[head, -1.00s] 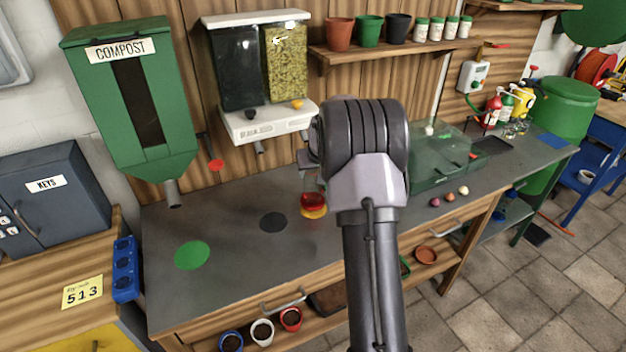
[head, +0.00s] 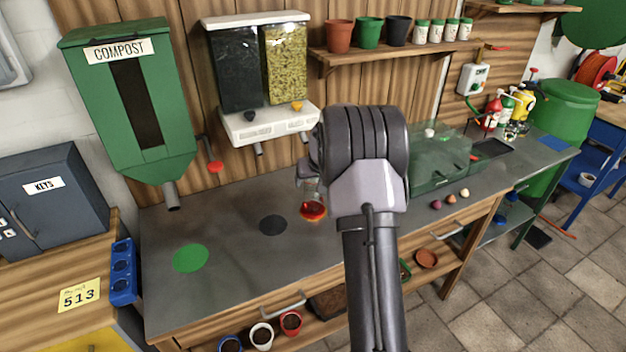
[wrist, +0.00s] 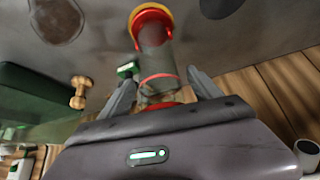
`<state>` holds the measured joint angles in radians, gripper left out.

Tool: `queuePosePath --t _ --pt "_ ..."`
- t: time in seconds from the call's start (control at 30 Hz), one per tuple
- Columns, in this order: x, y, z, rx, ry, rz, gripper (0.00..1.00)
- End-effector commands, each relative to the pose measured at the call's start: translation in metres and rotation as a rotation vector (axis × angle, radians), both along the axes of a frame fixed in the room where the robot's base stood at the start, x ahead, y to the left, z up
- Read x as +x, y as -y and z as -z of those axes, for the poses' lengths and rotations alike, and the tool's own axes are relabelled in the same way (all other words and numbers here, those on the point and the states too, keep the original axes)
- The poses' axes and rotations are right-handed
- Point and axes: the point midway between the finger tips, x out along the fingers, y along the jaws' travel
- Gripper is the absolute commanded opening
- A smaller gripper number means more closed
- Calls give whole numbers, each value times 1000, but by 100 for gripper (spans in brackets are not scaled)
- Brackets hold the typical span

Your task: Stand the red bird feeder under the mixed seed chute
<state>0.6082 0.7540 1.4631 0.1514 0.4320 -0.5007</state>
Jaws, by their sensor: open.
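The red bird feeder (head: 313,211) stands on the grey bench, upright as far as I can tell. In the wrist view, its clear tube (wrist: 155,45) ends in a red base ringed by a yellow round mark. My gripper (wrist: 162,80) is open, with one finger on each side of the feeder's upper part; contact is unclear. In the head view, my gripper (head: 306,173) is mostly hidden by my wrist. The twin hopper's right bin (head: 285,60) holds yellow-green mixed seed. Its chute (head: 303,137), below a yellow knob, is above the feeder.
The hopper's left bin (head: 238,70) holds dark seed. A dark round mark (head: 273,224) and a green one (head: 190,258) lie clear to the left. The compost bin (head: 130,100) hangs at left. A green clear case (head: 440,165) stands to the right.

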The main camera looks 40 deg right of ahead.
Motion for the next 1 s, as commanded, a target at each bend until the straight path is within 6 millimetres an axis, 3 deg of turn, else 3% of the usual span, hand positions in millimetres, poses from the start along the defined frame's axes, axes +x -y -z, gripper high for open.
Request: queuePosePath --t 0.2,0.4,0.67,0.73,0.77,0.87,0.9,0.97,1.0 --pt "-25 -12 -48 -2 2 1 73" --pt "-47 -21 -84 -2 3 1 73" --pt "-57 -26 -97 0 1 1 73" --pt "-57 -37 -105 4 5 -5 73" --pt "-57 -49 -114 11 11 -13 73" --pt "-76 -134 -164 68 33 -47 73" --pt "-96 -180 -185 103 38 -65 73" --pt "-136 -247 -208 161 43 -91 73" --pt "-169 -287 -217 200 41 -107 73"
